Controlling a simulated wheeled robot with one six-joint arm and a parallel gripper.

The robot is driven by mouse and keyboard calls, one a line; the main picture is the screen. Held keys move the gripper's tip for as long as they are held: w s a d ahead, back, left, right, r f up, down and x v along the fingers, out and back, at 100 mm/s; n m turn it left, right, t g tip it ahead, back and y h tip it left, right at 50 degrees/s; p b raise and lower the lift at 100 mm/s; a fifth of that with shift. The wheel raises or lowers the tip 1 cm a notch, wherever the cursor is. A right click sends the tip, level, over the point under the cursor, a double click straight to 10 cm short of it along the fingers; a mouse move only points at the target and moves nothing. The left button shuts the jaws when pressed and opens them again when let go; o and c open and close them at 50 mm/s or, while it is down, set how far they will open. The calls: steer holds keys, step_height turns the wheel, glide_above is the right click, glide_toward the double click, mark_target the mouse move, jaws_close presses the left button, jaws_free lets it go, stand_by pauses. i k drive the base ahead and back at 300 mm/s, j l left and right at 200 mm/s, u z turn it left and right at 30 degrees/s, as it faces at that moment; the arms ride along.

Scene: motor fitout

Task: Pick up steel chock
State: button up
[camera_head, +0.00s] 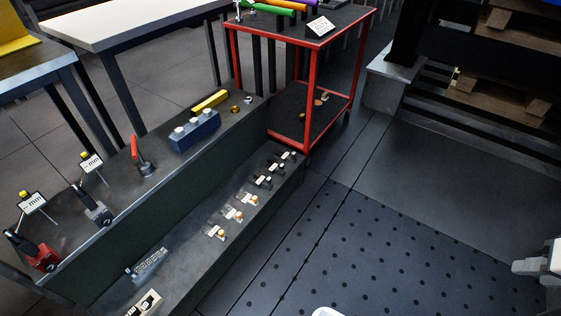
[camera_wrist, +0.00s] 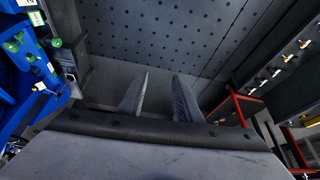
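I cannot single out the steel chock for certain in either view. Small grey and black pieces (camera_head: 264,181) with white labels stand in a row on the lower step of the dark bench (camera_head: 190,285) in the head view. A ribbed grey block (camera_head: 150,262) lies nearer on that step. My gripper (camera_wrist: 160,82) shows in the wrist view with its two fingers apart and nothing between them. It points over the dark floor, away from the bench pieces.
The upper bench holds a blue block (camera_head: 195,131), a yellow bar (camera_head: 210,102) and red-handled clamp (camera_head: 142,157). A red trolley (camera_head: 231,62) stands behind. A blue rack (camera_wrist: 20,85) is left in the wrist view.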

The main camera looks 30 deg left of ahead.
mark_target(275, 167)
steer(key=i+u, duration=0.45)
steer(key=i+l+u, duration=0.2)
steer(key=u, duration=0.25)
steer(key=i+l+u, duration=0.15)
steer(key=i+u, duration=0.3)
steer(key=i+l+u, duration=0.25)
steer(key=u, duration=0.25)
